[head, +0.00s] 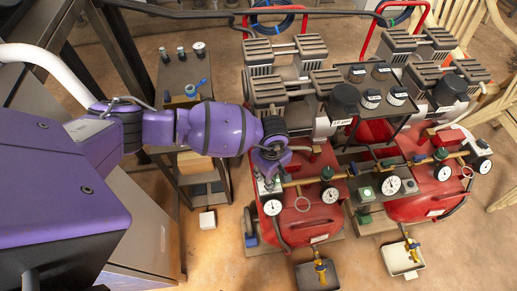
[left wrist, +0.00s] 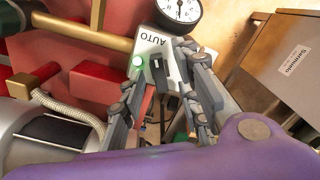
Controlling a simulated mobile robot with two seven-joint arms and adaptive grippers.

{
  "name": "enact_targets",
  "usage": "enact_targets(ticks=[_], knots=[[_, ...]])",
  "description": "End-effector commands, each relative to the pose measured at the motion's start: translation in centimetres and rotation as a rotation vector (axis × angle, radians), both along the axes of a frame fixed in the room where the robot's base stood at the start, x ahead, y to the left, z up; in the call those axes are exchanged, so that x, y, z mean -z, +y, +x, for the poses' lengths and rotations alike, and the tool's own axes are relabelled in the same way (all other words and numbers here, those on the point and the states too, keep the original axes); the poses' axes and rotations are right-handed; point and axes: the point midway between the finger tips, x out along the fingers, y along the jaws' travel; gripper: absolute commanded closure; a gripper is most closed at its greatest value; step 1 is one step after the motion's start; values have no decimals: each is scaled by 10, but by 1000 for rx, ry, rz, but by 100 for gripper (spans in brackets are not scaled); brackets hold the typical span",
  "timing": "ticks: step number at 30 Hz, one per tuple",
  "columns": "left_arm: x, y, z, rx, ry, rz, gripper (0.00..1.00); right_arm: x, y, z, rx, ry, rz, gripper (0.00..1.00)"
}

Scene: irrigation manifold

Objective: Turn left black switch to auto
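The left black switch (left wrist: 157,73) shows in the left wrist view on a pale box (left wrist: 152,45) lettered AUTO, beside a lit green lamp (left wrist: 138,61). My left gripper (left wrist: 164,65) is open, with one finger on each side of the switch. I cannot tell whether either finger touches it. In the head view the box (head: 268,186) is at the left red compressor, under my purple arm, which hides most of the gripper and the switch. My right gripper is not in view.
A pressure gauge (left wrist: 180,8) sits close beside the box, and a brass pipe (left wrist: 85,33) runs into it. A workbench (head: 172,75) stands behind.

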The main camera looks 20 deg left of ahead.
Motion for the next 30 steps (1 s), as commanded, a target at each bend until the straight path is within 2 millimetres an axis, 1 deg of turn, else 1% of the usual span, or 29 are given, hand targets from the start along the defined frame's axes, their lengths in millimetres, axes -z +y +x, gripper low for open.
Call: enact_targets(ticks=[1,5,9,15,18,21,30], knots=[[-10,0,4,2,-8,0,70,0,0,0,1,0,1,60],[-36,0,5,3,-11,-1,70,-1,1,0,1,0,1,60],[-67,0,5,3,-11,-1,70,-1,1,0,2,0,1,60],[-101,-1,4,2,-9,-1,70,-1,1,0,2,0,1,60],[-110,0,3,1,-7,1,70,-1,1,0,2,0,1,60],[-114,0,2,2,-5,0,70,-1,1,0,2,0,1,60],[-115,0,2,1,-5,0,70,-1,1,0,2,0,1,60]])
